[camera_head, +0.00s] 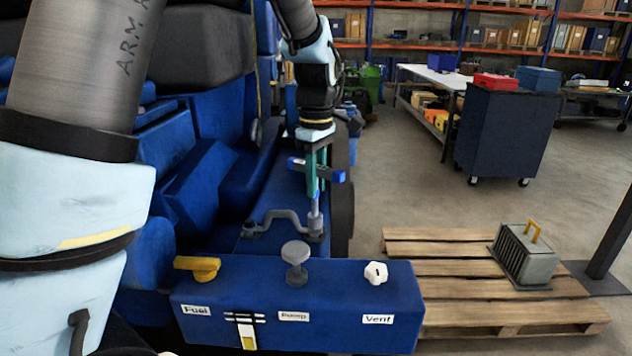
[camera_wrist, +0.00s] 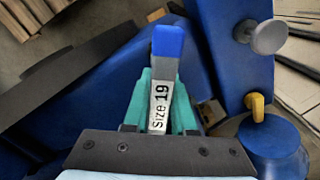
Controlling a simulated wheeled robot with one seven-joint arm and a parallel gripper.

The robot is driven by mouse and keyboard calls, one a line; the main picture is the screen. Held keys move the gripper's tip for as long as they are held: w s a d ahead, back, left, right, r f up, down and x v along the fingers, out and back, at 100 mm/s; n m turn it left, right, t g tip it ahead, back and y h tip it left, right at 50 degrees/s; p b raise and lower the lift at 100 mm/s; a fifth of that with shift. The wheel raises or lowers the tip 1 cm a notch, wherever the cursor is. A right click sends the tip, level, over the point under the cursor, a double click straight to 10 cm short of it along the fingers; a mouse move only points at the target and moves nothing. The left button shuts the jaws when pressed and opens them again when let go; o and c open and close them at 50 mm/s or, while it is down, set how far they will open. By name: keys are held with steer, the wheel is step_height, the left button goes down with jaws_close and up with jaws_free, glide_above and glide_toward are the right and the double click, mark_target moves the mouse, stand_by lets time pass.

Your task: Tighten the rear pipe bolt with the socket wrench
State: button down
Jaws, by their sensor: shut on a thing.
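My gripper (camera_head: 316,186) has teal fingers and points down over the blue engine deck. It is shut on the socket wrench (camera_head: 336,176), which has a dark crossbar with blue ends and a grey socket shaft hanging down. In the wrist view, the wrench (camera_wrist: 168,45) shows a blue end and a "Size 19" label between the teal fingers (camera_wrist: 162,95). The grey pipe (camera_head: 282,215) lies on the deck with a flange at each end. The socket's lower end is at the pipe's right flange (camera_head: 316,236). The bolt there is hidden; I cannot tell whether the socket is seated on it.
In front is a blue box (camera_head: 336,318) labelled Fuel, Pump and Vent, with a yellow handle (camera_head: 198,268), a grey knob (camera_head: 295,254) and a white knob (camera_head: 376,273). A pallet (camera_head: 420,249) bearing a grey case (camera_head: 524,258) stands right. Open floor lies behind the pallet.

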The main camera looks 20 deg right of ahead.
steer(key=shift+r+p, duration=1.6)
steer(key=shift+r, duration=0.2)
step_height(320, 180, up, 4)
steer(key=p, duration=0.2)
steer(key=shift+f+p, duration=0.1)
steer(key=shift+p, duration=0.3)
step_height(320, 180, up, 2)
steer(key=shift+r+b, duration=0.1)
steer(key=shift+b, duration=0.2)
steer(key=s+a, duration=0.4)
steer(key=s, duration=0.1)
steer(key=shift+a, duration=0.4)
steer(key=shift+b, duration=0.3)
